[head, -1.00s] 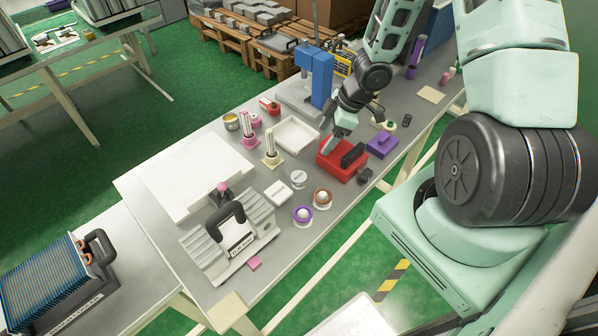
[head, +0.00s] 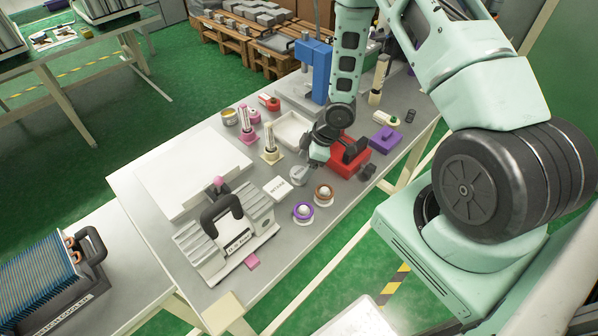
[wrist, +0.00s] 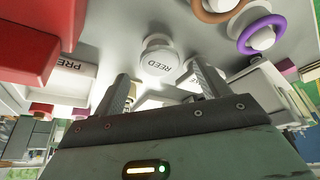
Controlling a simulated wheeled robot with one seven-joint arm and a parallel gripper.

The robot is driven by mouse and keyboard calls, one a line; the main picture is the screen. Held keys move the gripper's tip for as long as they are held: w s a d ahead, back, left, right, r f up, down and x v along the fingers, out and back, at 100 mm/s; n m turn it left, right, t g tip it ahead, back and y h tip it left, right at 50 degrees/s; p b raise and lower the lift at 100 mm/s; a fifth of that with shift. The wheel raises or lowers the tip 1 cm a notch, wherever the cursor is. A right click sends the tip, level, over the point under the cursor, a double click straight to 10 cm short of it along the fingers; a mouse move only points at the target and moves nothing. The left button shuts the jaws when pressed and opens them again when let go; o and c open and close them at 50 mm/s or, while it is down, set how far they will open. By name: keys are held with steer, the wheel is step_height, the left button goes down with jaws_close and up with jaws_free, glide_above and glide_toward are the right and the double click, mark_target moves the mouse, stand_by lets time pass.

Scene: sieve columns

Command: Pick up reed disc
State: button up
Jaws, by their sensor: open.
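The reed disc (wrist: 159,62) is a small white round piece marked "REED", seen in the wrist view just ahead of my fingers. In the head view the reed disc (head: 298,176) stands on the grey table, close beside my gripper (head: 313,166). In the wrist view my gripper (wrist: 160,78) has its two fingers apart, with the disc lying between and beyond their tips. The fingers do not appear to touch it. The exact height of the fingertips over the table is hard to tell.
A red box (head: 351,165) stands to the right of the gripper. Purple-ringed (head: 303,212) and brown-ringed (head: 324,194) round pieces and a white labelled box (head: 277,189) are close by. A white tray (head: 291,133) and a pale post (head: 270,146) stand behind.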

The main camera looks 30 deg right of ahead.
steer(key=shift+x, duration=1.05)
steer(key=c, duration=1.1)
steer(key=shift+r, duration=0.1)
